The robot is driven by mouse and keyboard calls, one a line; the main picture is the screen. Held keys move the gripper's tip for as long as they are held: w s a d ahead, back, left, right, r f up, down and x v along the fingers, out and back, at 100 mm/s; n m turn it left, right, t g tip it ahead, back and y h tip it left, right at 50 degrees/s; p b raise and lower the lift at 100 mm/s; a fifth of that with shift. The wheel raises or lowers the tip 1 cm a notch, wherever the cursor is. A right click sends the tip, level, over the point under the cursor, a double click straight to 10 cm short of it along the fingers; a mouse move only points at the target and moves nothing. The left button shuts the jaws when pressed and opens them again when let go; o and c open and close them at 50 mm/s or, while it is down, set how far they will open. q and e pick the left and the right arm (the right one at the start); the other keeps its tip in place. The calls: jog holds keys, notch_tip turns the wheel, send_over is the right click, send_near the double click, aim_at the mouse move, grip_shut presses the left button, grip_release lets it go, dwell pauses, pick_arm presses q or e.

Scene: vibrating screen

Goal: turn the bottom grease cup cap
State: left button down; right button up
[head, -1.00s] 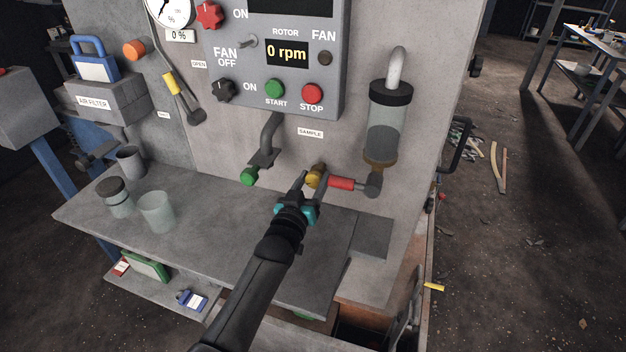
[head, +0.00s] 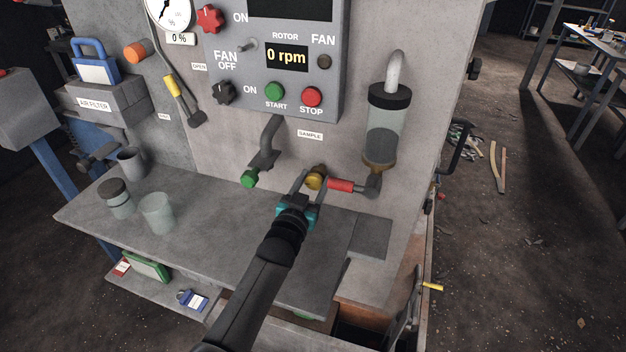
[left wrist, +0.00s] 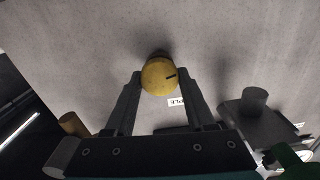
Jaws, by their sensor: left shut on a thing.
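The yellow round grease cup cap (head: 314,181) sits low on the grey machine wall, left of a red handle. The cap's back and stem are mostly hidden. My right gripper is not in view.
A red-handled valve (head: 342,185) sits close right of the cap, below a glass cylinder (head: 383,120). A green-tipped spout (head: 249,178) is to the left. A grey shelf (head: 220,220) below holds jars. The control panel (head: 270,60) is above.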

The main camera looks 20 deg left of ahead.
pick_arm(q)
jog(key=shift+m, duration=1.2)
jog(key=shift+f, duration=0.1)
jog(key=shift+c, duration=1.2)
grip_release()
jog(key=s+p, duration=0.1)
jog(key=s, duration=1.4)
jog(key=shift+a, duration=0.2)
jog(key=shift+s, duration=0.1)
